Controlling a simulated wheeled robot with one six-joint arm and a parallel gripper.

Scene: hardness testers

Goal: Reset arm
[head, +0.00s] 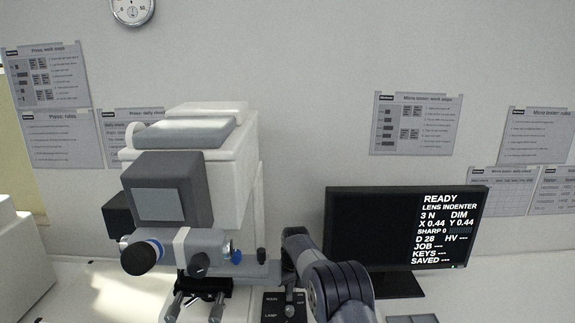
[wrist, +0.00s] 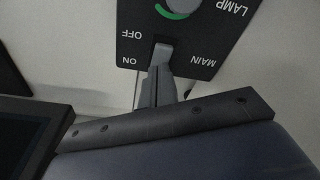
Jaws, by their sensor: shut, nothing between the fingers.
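My gripper (wrist: 160,72) is shut and empty in the wrist view, its fingertips close to the toggle switch (wrist: 164,50) on the black panel (wrist: 205,45) marked MAIN, ON, OFF and LAMP. I cannot tell whether the tips touch the switch. A lamp knob with a green arc (wrist: 180,8) sits beyond it. In the head view my arm reaches in from the bottom, over and beside the same panel (head: 271,309), and hides part of it. The white and grey tester (head: 200,155) stands left of my arm.
A monitor (head: 345,225) to the right reads READY, LENS INDENTER, 3 N, DIM, with JOB, KEYS and SAVED blank. The tester's eyepiece (head: 140,258) and knobs jut out left of my arm. Posters (head: 416,123) and a dial clock (head: 131,9) are on the wall.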

